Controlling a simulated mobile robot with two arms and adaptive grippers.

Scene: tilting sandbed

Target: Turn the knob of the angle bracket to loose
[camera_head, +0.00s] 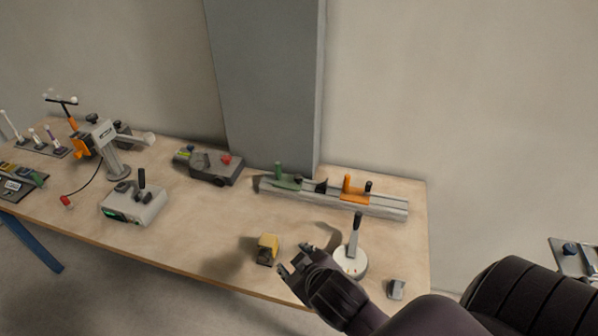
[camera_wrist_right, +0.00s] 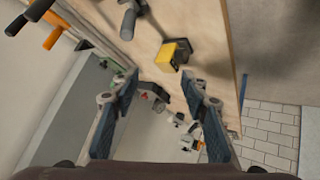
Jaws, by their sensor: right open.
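My right gripper (camera_head: 294,261) is open and empty above the front edge of the workbench, just right of a small yellow block with a dark base (camera_head: 267,246). In the right wrist view its two fingers are spread apart (camera_wrist_right: 165,98), with the yellow block (camera_wrist_right: 176,54) beyond them. I cannot tell for certain which thing is the angle bracket. A grey plate with a blue knob (camera_head: 570,249) shows at the far right edge, partly cut off and partly behind my arm. The knob's setting cannot be read. My left gripper is not in view.
A rail (camera_head: 325,197) with green and orange carriages lies at the back right. A white round base with an upright lever (camera_head: 351,262) and a small grey block (camera_head: 396,289) stand near my right arm. A grey control box (camera_head: 133,204) is left. The bench centre is fairly clear.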

